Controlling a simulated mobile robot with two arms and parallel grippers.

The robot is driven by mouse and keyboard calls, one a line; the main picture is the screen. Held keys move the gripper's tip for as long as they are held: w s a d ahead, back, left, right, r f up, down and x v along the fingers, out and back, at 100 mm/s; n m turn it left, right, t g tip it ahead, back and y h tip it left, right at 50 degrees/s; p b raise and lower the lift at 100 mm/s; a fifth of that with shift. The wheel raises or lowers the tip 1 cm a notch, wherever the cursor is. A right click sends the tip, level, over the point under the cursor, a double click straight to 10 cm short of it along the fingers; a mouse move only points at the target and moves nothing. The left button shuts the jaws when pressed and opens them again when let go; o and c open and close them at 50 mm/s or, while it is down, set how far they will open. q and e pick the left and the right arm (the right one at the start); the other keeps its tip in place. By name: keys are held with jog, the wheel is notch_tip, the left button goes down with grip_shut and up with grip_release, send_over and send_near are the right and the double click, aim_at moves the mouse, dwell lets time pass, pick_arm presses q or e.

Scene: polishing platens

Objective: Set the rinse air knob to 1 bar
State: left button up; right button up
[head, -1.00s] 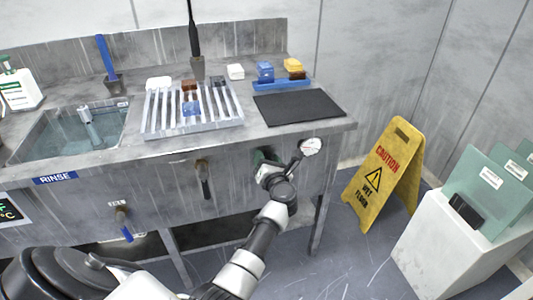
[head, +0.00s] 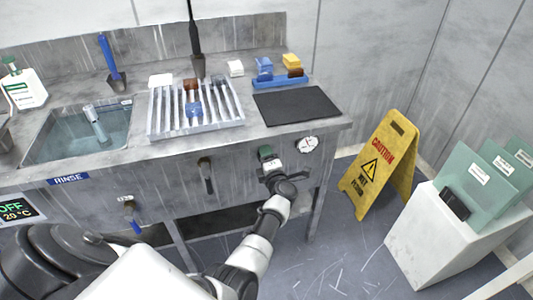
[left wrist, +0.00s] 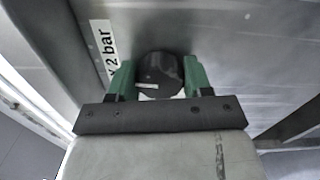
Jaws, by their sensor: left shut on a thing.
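The black rinse air knob (left wrist: 160,72) shows in the left wrist view, with a short white mark on its face. My left gripper (head: 266,153) is at the front panel of the steel bench. Its two green fingers stand on either side of the knob and are shut on it. In the head view the gripper hides the knob. A label ending in "2 bar" (left wrist: 104,50) is beside the knob in the wrist view. A round white gauge (head: 307,145) sits just right of the gripper; its reading is too small to tell. My right gripper is not in view.
The bench front also carries a dark handle (head: 206,177) and a blue-handled tap (head: 132,217) left of the gripper. A black mat (head: 298,106) lies on the bench top above. A yellow wet-floor sign (head: 382,165) stands to the right, near a white box (head: 440,240).

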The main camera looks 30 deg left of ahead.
pick_arm(q)
jog(key=shift+f+m+p, duration=0.15)
jog(key=shift+m+p, duration=0.8)
jog(key=shift+m, duration=1.35)
jog(key=o, duration=0.9)
